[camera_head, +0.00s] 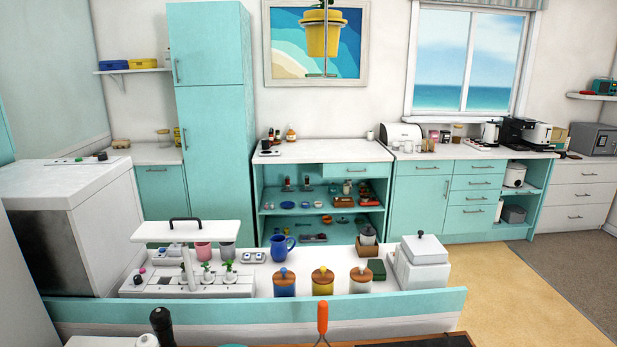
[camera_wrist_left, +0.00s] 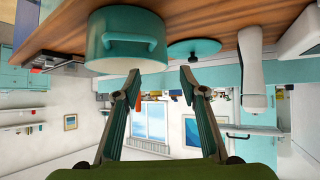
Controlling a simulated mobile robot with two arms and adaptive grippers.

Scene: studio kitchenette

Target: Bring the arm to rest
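My left gripper (camera_wrist_left: 160,76) shows only in the left wrist view. Its two fingers stand apart with nothing between them, so it is open and empty. That view is upside down, with the wooden worktop along its top. A teal pot (camera_wrist_left: 124,50) with a handle is on the worktop just beyond the left fingertip. I cannot tell whether the finger touches it. Neither arm nor gripper shows in the head view, and my right gripper is in no view.
A teal lid (camera_wrist_left: 194,48) and a tall white object (camera_wrist_left: 249,75) stand near the pot. In the head view, a dark mill (camera_head: 161,325) and an orange-handled utensil (camera_head: 322,317) are at the near edge. Behind is a raised white shelf (camera_head: 330,279) with jars. Yellowish floor (camera_head: 520,290) is clear at right.

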